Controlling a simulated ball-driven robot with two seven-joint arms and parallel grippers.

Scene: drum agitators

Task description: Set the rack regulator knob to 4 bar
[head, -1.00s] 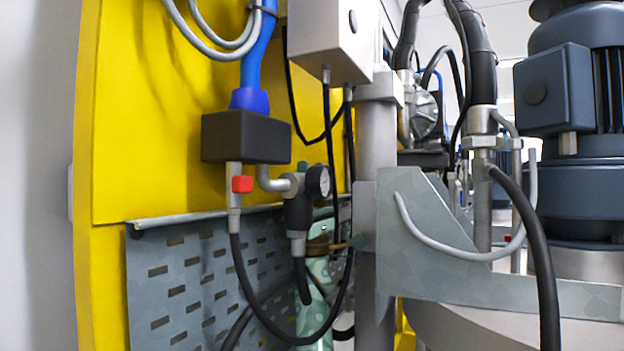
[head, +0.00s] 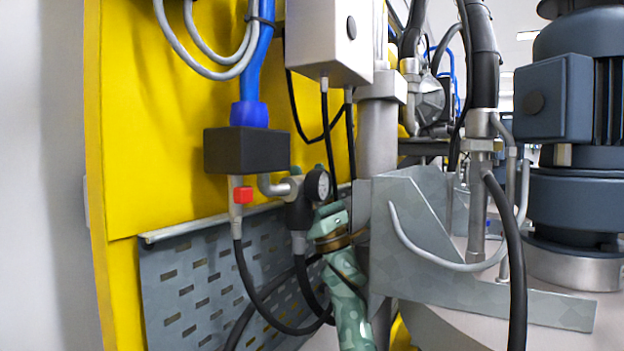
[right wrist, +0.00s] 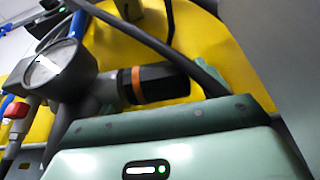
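The rack regulator (head: 299,214) is a dark body with a round, white-faced gauge (head: 318,185), under a black block on the yellow panel. In the right wrist view the gauge (right wrist: 53,66) is at the left, and a black knob (right wrist: 163,82) with an orange ring points right, just beyond my green gripper housing. The gauge reading is too small to tell. My right gripper (head: 329,221) is green and sits just below and right of the gauge. Its fingers do not show clearly, and I cannot tell whether they touch the knob. My left gripper is out of view.
A red valve handle (head: 243,195) is left of the regulator. Black hoses (head: 252,288) loop below it before a grey perforated panel (head: 200,285). A grey post (head: 377,140) and metal bracket (head: 420,235) stand close on the right. A black block (head: 246,151) is above.

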